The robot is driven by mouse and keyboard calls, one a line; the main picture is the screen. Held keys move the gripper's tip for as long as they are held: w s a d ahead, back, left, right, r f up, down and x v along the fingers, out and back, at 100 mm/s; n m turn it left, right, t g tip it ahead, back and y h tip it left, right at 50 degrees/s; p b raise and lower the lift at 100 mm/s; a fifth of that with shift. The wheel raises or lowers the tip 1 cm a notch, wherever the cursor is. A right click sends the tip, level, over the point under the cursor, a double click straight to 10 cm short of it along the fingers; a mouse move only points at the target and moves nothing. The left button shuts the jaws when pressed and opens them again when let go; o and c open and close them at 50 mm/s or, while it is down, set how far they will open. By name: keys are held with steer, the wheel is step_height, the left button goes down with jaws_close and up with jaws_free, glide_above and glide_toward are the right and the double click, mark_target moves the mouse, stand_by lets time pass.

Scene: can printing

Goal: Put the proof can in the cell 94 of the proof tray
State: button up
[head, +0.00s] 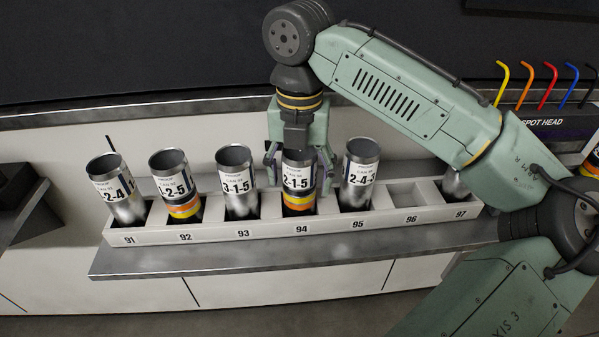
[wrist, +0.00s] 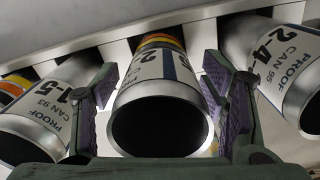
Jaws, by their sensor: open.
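The proof can (head: 298,188) marked 2-1-5, silver with a white label and an orange-yellow band, stands in the cell labelled 94 of the long pale proof tray (head: 222,233). Its lower end is inside the cell and hidden by the tray's front wall. My gripper (head: 299,170) is above it, with one finger on each side of the can. In the wrist view the same can (wrist: 158,75) lies between the two fingers, its dark open mouth towards the camera. The fingers are open, with a gap visible at least on the left side.
Cans stand in cells 91, 92, 93 (head: 238,185), 95 (head: 358,178) and 97; several lean slightly. Cell 96 (head: 408,196) is empty. Neighbouring cans are close to both fingers. Coloured hooks (head: 523,85) stand at the right, beyond my arm. The grey ledge (head: 270,262) in front is clear.

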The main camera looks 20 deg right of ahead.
step_height(320, 180, up, 12)
steer(key=shift+r, duration=0.2)
stand_by(0.5)
steer(key=shift+f, duration=0.1)
